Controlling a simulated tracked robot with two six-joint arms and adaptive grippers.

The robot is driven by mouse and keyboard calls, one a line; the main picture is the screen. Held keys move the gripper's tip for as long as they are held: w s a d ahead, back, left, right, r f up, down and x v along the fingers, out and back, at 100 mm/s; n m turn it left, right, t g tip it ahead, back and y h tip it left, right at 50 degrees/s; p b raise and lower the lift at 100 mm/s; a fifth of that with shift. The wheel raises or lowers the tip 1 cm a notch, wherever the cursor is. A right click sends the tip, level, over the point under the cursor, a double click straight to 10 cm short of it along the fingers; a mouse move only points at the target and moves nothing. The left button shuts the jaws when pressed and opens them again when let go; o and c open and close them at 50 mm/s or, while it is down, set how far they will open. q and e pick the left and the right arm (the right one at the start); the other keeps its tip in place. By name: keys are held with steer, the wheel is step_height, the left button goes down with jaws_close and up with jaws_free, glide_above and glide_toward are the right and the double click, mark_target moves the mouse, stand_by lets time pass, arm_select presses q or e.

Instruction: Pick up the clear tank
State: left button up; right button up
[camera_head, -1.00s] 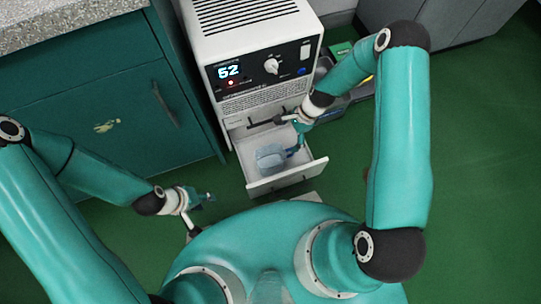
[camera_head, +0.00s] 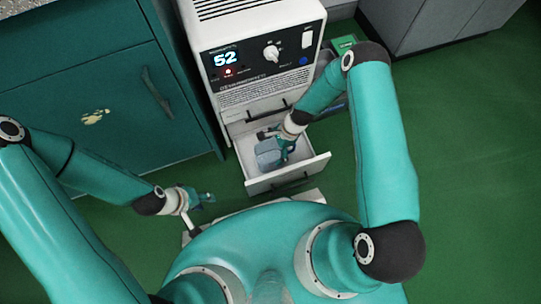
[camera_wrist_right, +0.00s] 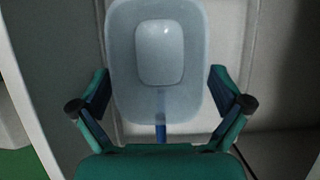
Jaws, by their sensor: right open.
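The clear tank (camera_head: 268,155) is a pale, see-through container sitting inside the open white drawer (camera_head: 313,167) of the white machine. In the right wrist view the tank (camera_wrist_right: 158,55) fills the upper middle, with a lighter rounded patch at its centre. My right gripper (camera_head: 283,150) is down in the drawer at the tank. In the wrist view the right gripper (camera_wrist_right: 160,92) is open, with one finger on each side of the tank's near end. I cannot tell whether the fingers touch it. My left gripper (camera_head: 206,198) is away at the left, outside the drawer; its jaw state is unclear.
The white machine (camera_head: 255,50) with a lit display stands behind the drawer. A teal cabinet (camera_head: 100,100) is on the left, and a grey cabinet (camera_head: 430,25) is at the back right. A green and grey box (camera_head: 343,46) lies beside the machine. Green floor is clear at right.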

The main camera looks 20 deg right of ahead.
steer(key=b+x, duration=0.1)
steer(key=x, duration=0.2)
steer(key=shift+a+f, duration=0.2)
steer(key=shift+f, duration=0.1)
steer(key=shift+c, duration=0.3)
steer(key=shift+s, duration=0.15)
steer(key=c, duration=0.9)
